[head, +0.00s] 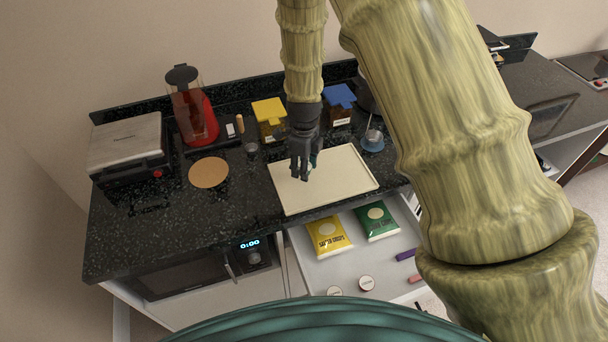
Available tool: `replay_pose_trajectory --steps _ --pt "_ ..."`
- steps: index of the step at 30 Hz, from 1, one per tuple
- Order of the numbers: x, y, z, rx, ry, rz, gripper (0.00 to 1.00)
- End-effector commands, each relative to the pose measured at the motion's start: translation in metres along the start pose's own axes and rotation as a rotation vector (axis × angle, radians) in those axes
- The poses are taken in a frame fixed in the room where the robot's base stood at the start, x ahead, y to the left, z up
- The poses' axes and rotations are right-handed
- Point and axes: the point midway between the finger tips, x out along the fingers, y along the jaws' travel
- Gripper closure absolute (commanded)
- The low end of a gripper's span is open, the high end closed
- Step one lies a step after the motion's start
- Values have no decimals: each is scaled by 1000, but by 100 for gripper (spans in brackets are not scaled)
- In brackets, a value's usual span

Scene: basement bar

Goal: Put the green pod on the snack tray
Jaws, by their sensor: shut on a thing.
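The snack tray (340,190) is a cream, flat rectangular tray on the black speckled counter. My gripper (304,174) points down over the left part of the tray, near its far edge. It is shut on a small green thing, the green pod (314,159), mostly hidden by the fingers. I cannot tell whether the pod touches the tray.
A round cork mat (209,172), a red blender (196,118) and a grill (127,147) are to the left. Yellow-lidded (269,112) and blue-lidded (339,100) boxes stand behind. An open drawer (340,270) with packets lies below the counter edge.

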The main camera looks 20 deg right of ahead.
Motion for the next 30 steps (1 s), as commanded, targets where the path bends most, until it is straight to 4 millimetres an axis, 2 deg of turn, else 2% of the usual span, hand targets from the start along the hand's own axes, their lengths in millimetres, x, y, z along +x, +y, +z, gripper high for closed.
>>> replay_pose_trajectory --steps 10,24,25,28,30 --pt "34 1 -1 0 1 1 70" --pt "37 1 -1 0 1 1 70" --pt "37 1 -1 0 1 1 58" --pt "37 1 -1 0 0 1 40" --pt "37 1 0 0 0 1 38"
